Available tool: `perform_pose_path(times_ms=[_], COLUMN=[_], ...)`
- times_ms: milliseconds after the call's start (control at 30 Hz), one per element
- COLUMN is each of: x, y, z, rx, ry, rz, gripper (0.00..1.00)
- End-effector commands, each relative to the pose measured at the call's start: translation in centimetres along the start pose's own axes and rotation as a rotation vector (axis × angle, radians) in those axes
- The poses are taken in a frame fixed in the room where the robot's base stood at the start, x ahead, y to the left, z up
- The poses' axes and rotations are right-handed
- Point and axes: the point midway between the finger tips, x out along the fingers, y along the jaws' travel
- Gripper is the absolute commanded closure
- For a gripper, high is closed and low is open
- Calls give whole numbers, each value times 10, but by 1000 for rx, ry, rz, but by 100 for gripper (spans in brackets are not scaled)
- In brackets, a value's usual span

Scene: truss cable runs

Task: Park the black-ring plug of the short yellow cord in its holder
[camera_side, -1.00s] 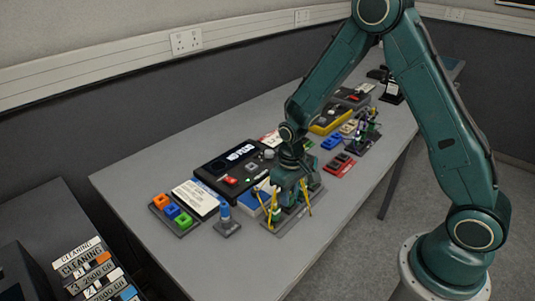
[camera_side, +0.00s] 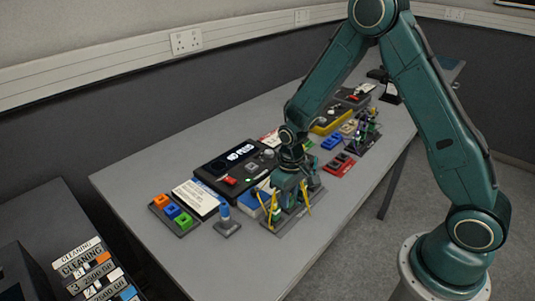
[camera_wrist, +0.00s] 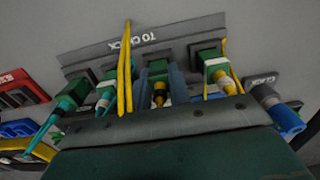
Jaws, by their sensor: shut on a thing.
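A yellow cord (camera_wrist: 125,75) loops up left of the fingers. In the side view, my gripper (camera_side: 287,200) is low over the grey holder board (camera_side: 278,228) and hides the plug.
In the wrist view, teal-corded plugs (camera_wrist: 68,101) stand close on the left and a blue plug (camera_wrist: 286,117) on the right. In the side view, a black device (camera_side: 240,165), coloured blocks on a tray (camera_side: 172,214) and a blue peg (camera_side: 226,219) are nearby. The table front is clear.

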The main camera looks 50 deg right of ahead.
Motion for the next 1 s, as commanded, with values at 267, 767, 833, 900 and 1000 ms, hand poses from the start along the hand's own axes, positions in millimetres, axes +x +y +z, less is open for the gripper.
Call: perform_pose_path(times_ms=[267,767,833,900,1000], x=[0,1,1,1,1], y=[0,0,0,0,0], z=[0,0,0,0,0], rx=[0,0,0,0,0], ry=[0,0,0,0,0], rz=[0,0,0,0,0], gripper=[100,55,55,55,55])
